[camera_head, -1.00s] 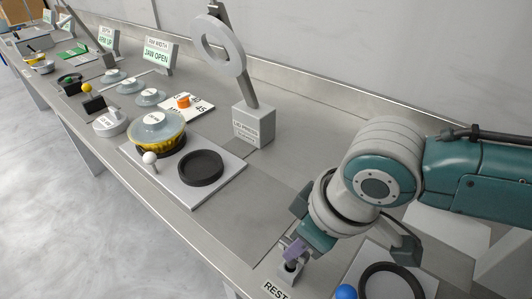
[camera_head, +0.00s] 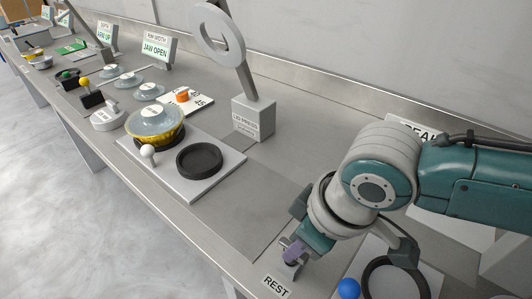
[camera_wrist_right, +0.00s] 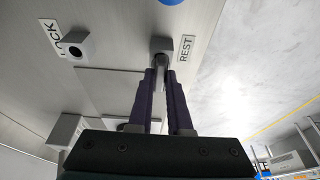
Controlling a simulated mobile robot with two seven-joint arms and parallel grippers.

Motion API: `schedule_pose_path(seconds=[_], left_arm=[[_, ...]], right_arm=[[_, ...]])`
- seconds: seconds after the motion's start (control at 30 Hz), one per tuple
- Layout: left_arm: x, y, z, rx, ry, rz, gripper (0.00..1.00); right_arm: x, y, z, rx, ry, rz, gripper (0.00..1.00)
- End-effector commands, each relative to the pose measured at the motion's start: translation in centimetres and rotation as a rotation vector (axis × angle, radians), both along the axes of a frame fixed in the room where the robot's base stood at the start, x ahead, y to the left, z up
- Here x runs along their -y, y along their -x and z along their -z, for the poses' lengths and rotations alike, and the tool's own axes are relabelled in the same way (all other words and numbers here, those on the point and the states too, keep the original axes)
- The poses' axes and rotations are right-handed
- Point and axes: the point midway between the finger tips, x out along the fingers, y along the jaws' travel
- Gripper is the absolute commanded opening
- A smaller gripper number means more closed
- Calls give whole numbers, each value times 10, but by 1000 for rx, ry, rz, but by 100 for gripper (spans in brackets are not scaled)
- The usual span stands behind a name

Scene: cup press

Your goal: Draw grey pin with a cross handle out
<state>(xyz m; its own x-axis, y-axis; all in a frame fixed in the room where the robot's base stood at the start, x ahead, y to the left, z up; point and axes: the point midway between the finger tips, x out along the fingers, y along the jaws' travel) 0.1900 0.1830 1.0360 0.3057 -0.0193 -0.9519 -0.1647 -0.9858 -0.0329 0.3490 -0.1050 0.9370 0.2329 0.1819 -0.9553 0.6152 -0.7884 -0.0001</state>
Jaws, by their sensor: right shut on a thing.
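My right gripper (camera_head: 295,252) is at the REST holder near the front edge of the bench. Its purple fingers also show in the right wrist view (camera_wrist_right: 162,85), shut on the grey pin (camera_wrist_right: 161,63). The pin's end is at the small grey REST block (camera_wrist_right: 162,45); I cannot tell how deep it sits. The cross handle is mostly hidden between the fingers. My left gripper is in neither view.
A LOCK block (camera_wrist_right: 75,42) with a dark hole stands apart from the REST block. A blue ball (camera_head: 348,288) and a black ring (camera_head: 395,280) are close right of my gripper. A grey plate with a black round seat (camera_head: 199,161) lies left.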

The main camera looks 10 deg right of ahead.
Motion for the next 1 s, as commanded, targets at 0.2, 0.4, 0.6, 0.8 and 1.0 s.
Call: schedule_pose_path(seconds=[0.2, 0.4, 0.6, 0.8, 1.0], left_arm=[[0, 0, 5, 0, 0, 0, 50], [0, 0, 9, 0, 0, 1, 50], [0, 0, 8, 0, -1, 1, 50], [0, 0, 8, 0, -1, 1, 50], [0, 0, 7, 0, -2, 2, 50]], right_arm=[[0, 0, 6, 1, -1, 0, 0], [0, 0, 11, 2, -1, 0, 0], [0, 0, 10, 1, -1, 0, 38], [0, 0, 10, 0, 0, 0, 52], [1, 1, 9, -1, 1, 0, 52]])
